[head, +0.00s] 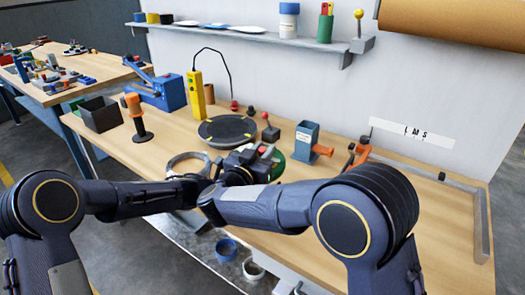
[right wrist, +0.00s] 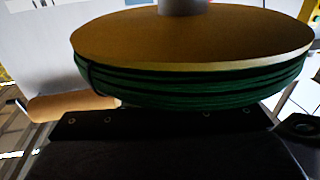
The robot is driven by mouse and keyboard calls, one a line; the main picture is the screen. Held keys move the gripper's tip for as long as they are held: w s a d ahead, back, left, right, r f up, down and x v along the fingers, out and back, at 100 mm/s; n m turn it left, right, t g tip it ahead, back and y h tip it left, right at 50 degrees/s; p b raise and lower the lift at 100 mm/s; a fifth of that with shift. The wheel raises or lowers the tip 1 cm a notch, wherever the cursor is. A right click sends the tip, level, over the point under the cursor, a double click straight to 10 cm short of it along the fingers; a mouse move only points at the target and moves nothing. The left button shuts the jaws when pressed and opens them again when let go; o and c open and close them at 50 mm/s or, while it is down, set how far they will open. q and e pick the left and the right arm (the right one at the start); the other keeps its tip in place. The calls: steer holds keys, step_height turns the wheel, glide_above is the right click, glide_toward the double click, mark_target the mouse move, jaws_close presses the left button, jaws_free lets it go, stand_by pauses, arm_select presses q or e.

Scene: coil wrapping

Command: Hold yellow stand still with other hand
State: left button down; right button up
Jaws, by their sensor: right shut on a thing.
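My right gripper (head: 250,160) is over the middle of the bench, at a spool of green cable (head: 274,158). In the right wrist view the spool (right wrist: 190,85) fills the space just ahead of the gripper's dark body, with green turns under a broad golden-yellow flange. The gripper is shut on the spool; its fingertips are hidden. My left arm reaches in from the left and ends by the right forearm. Its gripper (head: 203,182) shows poorly and its fingers are hidden. An upright yellow piece (head: 195,95) with a black cable stands at the back of the bench.
A black round turntable (head: 228,131) lies behind the grippers and a pale ring (head: 188,164) lies to their left. An orange-handled tool (head: 136,118), a dark bin (head: 100,113) and a blue-grey holder (head: 306,141) stand around.

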arm_select(q)
steer(key=shift+f, duration=0.15)
arm_select(e)
steer(key=shift+d+r, duration=0.1)
steer(key=o, duration=0.9)
steer(key=shift+o, duration=0.2)
steer(key=v, duration=1.2)
arm_select(q)
steer(key=c, duration=0.9)
jaws_free()
steer(key=shift+c, duration=0.2)
